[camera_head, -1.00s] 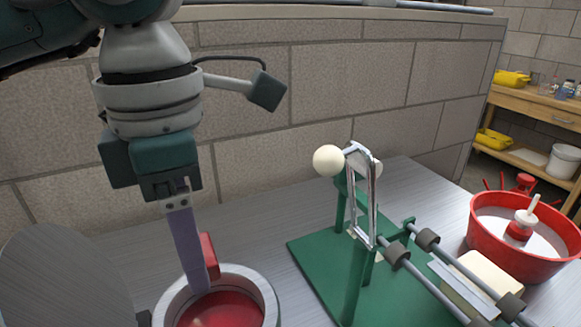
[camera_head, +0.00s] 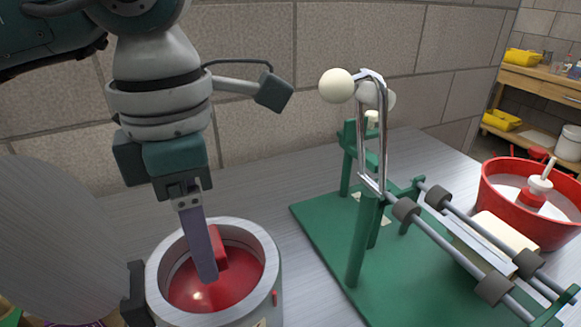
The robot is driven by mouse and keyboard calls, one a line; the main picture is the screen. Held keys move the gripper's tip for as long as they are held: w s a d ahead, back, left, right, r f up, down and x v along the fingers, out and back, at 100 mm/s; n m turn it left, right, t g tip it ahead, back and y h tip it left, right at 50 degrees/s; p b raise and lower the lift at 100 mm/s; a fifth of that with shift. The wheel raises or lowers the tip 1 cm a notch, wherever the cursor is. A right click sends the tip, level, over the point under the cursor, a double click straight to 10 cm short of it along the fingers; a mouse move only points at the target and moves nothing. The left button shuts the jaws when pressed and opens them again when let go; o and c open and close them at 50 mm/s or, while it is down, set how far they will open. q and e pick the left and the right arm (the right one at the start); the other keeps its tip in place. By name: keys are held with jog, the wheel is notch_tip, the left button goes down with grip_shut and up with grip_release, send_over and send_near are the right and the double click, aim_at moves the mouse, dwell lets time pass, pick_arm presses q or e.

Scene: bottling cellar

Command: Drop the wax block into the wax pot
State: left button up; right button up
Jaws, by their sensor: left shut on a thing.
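The wax pot (camera_head: 267,243) is a grey metal cylinder with red wax inside, at the lower left of centre. My left gripper (camera_head: 207,270) reaches down into its open mouth from above. A red wax block (camera_head: 220,247) shows at the right side of the gripper's finger, inside the rim and close above the red wax. The gripper is shut on the block, and the finger hides part of it. Whether the block touches the wax surface I cannot tell. My right gripper is not in view.
A round metal lid (camera_head: 60,240) stands tilted open left of the pot. A green bottling stand (camera_head: 335,240) with rollers and a lever is close on the right. A red basin (camera_head: 510,215) stands beyond it. A block wall runs behind.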

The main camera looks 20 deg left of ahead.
pick_arm(q)
jog(key=o, duration=1.4)
notch_tip(320, 180, up, 10)
jog(key=shift+f, duration=0.1)
jog(key=shift+s, duration=0.1)
